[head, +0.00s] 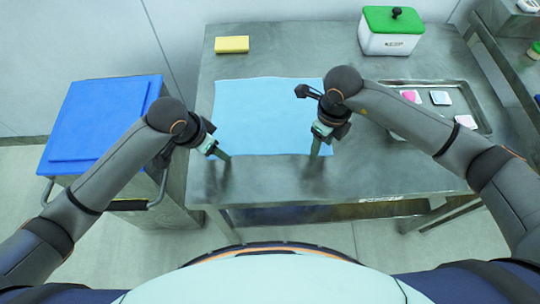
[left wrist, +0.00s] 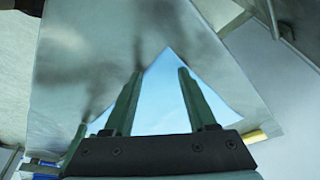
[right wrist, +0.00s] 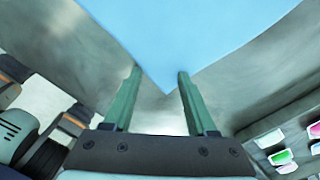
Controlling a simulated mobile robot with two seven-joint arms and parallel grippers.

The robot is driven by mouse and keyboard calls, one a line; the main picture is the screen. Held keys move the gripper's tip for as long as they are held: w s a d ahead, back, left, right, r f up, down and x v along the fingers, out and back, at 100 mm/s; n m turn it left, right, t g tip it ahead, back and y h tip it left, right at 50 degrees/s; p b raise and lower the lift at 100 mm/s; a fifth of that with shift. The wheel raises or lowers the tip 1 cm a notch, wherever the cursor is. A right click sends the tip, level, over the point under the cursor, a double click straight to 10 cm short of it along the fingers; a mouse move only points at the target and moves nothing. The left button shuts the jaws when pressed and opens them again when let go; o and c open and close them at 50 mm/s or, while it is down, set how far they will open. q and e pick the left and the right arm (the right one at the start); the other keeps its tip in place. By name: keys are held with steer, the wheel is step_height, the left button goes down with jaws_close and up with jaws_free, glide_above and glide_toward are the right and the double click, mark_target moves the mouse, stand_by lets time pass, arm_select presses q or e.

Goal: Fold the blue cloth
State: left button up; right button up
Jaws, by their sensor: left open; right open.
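The blue cloth (head: 265,115) lies flat and spread out on the steel table. My left gripper (head: 226,158) is over the cloth's near left corner; in the left wrist view its open fingers (left wrist: 158,90) have the corner of the cloth (left wrist: 165,85) between them. My right gripper (head: 315,154) is at the near right corner. In the right wrist view its open fingers (right wrist: 156,88) have the cloth's corner (right wrist: 168,70) between them. Both grippers are open; I cannot tell whether the fingers touch the cloth.
A yellow sponge (head: 232,44) lies behind the cloth. A white box with a green lid (head: 392,30) stands at the back right. A metal tray (head: 470,98) with small coloured items is at the right. A blue-topped cart (head: 100,115) stands left of the steel table (head: 400,172).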

steer(key=shift+f, duration=0.1)
arm_select(q)
steer(key=shift+s+f, duration=0.1)
steer(key=shift+f, duration=0.05)
steer(key=c, duration=0.9)
arm_select(e)
steer(key=shift+s, duration=0.1)
steer(key=c, duration=0.9)
arm_select(q)
steer(key=shift+a, duration=0.1)
jaws_close()
arm_select(e)
steer(key=shift+d, duration=0.15)
jaws_close()
